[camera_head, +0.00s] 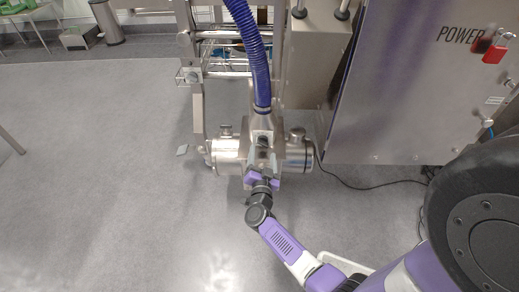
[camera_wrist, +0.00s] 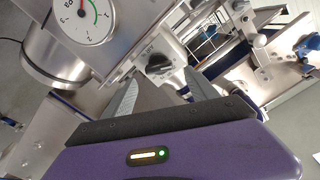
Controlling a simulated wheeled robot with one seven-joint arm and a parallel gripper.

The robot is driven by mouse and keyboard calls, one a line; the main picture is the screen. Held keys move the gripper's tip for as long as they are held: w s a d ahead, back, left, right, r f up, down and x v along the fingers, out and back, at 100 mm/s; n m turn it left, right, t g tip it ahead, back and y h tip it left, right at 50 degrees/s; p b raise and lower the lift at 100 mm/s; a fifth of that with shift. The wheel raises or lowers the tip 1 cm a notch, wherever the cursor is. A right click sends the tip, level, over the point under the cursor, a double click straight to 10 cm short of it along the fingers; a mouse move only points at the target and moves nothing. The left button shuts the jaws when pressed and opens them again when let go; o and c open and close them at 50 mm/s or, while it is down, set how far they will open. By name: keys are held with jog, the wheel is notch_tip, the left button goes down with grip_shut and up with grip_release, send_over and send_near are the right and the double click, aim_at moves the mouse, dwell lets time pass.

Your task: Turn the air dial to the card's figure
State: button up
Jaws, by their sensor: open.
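The air dial, a dark round knob (camera_wrist: 159,64) on a steel panel with small lettering above it, shows in the wrist view just beyond my fingertips. I cannot read its setting. My gripper (camera_wrist: 163,82) is open, its two grey fingers on either side of the line to the knob, with no clear contact. In the head view my gripper (camera_head: 262,165) is at the front of the steel blower unit (camera_head: 228,157), and it hides the knob there. A white gauge (camera_wrist: 83,16) with a red needle and green arc sits left of the knob. No card figure is readable.
A blue ribbed hose (camera_head: 250,50) rises from the unit. A black cable (camera_head: 355,187) lies on the floor.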

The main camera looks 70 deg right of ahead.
aim_at(264, 146)
jog(key=b+x, duration=0.1)
jog(key=x, duration=0.3)
jog(key=shift+w+d, duration=0.1)
jog(key=shift+d, duration=0.3)
jog(key=c, duration=1.4)
jog(key=shift+o, duration=0.2)
jog(key=shift+m, duration=0.3)
jog(key=shift+f+m, duration=0.15)
jog(key=shift+m, duration=2.45)
